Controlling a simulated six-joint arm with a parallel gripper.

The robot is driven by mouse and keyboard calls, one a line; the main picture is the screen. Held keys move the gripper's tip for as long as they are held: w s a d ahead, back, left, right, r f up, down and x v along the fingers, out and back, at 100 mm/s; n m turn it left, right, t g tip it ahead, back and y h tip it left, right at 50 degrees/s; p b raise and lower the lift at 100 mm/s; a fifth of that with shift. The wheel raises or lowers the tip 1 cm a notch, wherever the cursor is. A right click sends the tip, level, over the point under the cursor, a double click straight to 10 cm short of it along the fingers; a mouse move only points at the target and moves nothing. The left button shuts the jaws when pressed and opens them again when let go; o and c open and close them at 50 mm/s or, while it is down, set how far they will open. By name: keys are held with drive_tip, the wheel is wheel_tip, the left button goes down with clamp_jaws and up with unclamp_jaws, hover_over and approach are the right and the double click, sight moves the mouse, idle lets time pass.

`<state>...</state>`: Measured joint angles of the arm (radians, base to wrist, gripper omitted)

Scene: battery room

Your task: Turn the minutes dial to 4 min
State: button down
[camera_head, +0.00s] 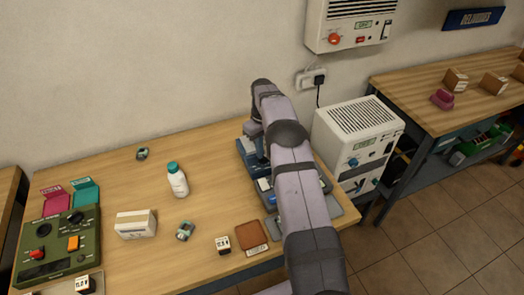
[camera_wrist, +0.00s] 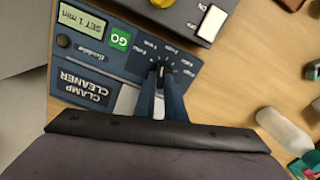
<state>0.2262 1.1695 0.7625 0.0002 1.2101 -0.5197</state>
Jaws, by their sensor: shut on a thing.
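The blue clamp cleaner (camera_wrist: 85,80) lies upside down in the wrist view, with its name printed on its face. Its small display (camera_wrist: 82,22) reads "SET 1 min", beside a green GO button (camera_wrist: 120,39). The minutes dial (camera_wrist: 163,70) is a small dark knob ringed by white minute labels, too small to read surely. My gripper (camera_wrist: 160,85) is shut on the dial, a blue finger on each side. The fingers hide part of the knob, and its pointer is hard to make out. In the head view my arm covers much of the area around the cleaner.
A grey unit with a white ON/OFF switch (camera_wrist: 211,22) and a yellow part (camera_wrist: 162,3) stands close beyond the dial. A white bottle (camera_head: 177,180), a white box (camera_head: 136,224) and a green panel (camera_head: 60,247) stand left on the wooden table (camera_head: 110,170).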

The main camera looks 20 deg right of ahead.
drive_tip(key=m, duration=0.7)
drive_tip(key=shift+d+r, duration=0.1)
drive_tip(key=shift+d, duration=0.05)
drive_tip(key=m, duration=0.4)
drive_tip(key=shift+d+m, duration=0.1)
drive_tip(key=shift+m, duration=1.8)
drive_tip(key=c, duration=1.8)
unclamp_jaws()
drive_tip(key=shift+s+r+b, duration=0.1)
drive_tip(key=shift+r+b, duration=1)
drive_tip(key=shift+r, duration=2.6)
